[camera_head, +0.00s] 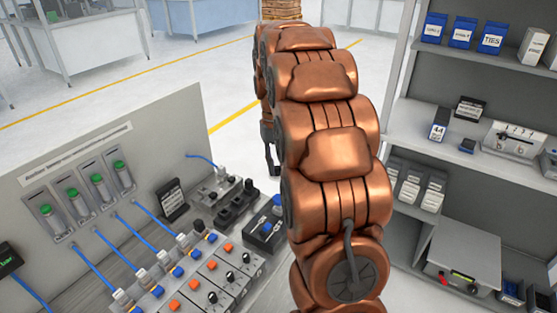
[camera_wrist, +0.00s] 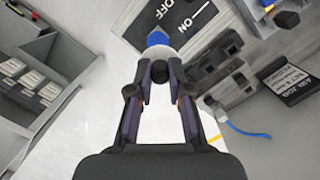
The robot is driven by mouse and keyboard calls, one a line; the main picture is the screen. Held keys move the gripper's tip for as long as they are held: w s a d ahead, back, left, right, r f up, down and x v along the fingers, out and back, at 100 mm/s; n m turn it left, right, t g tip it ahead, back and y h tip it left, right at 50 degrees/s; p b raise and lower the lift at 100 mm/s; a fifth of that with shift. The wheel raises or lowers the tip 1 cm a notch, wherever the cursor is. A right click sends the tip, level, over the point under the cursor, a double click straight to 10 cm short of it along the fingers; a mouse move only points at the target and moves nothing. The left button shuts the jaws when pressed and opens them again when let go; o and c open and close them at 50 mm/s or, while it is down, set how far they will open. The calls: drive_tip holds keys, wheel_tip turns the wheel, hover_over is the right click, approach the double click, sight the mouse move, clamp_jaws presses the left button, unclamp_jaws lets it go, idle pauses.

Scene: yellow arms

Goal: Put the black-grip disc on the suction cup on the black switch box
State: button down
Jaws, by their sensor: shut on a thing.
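My gripper (camera_wrist: 160,76) is shut on the black grip (camera_wrist: 160,70) of a pale disc (camera_wrist: 160,53) in the wrist view. The disc lies beyond the fingertips. A blue suction cup (camera_wrist: 157,40) shows just past it, on the black switch box (camera_wrist: 180,22) marked ON and OFF. The disc partly covers the cup, and I cannot tell whether they touch. In the head view the black switch box (camera_head: 264,236) is at the right end of the bench, left of my arm. My gripper (camera_head: 272,170) shows there beyond the arm, mostly hidden, and the disc cannot be made out.
Grey and black fittings (camera_wrist: 222,78) and a black label card (camera_wrist: 290,80) stand beside the box in the wrist view. Rows of valves with blue hoses (camera_head: 165,265) fill the bench at left. A shelf unit (camera_head: 425,150) stands at right. Open floor lies between.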

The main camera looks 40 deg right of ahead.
drive_tip(key=shift+s+d+f, duration=0.1)
drive_tip(key=shift+s+d, duration=0.05)
drive_tip(key=shift+s, duration=0.05)
drive_tip(key=shift+f, duration=1.1)
drive_tip(key=b, duration=0.1)
hover_over(279, 199)
drive_tip(key=shift+w+d+f, duration=0.1)
drive_tip(key=shift+w+f, duration=0.05)
drive_tip(key=shift+f, duration=1)
drive_tip(key=shift+w+d+f, duration=0.1)
drive_tip(key=shift+f, duration=1)
drive_tip(key=shift+f+b, duration=0.35)
drive_tip(key=shift+f, duration=0.25)
drive_tip(key=c, duration=1)
unclamp_jaws()
drive_tip(key=shift+r, duration=0.1)
drive_tip(key=r, duration=0.3)
drive_tip(key=w+r, duration=0.1)
drive_tip(key=r, duration=0.7)
drive_tip(key=shift+w+d, duration=0.3)
drive_tip(key=shift+w, duration=0.05)
drive_tip(key=shift+r, duration=0.35)
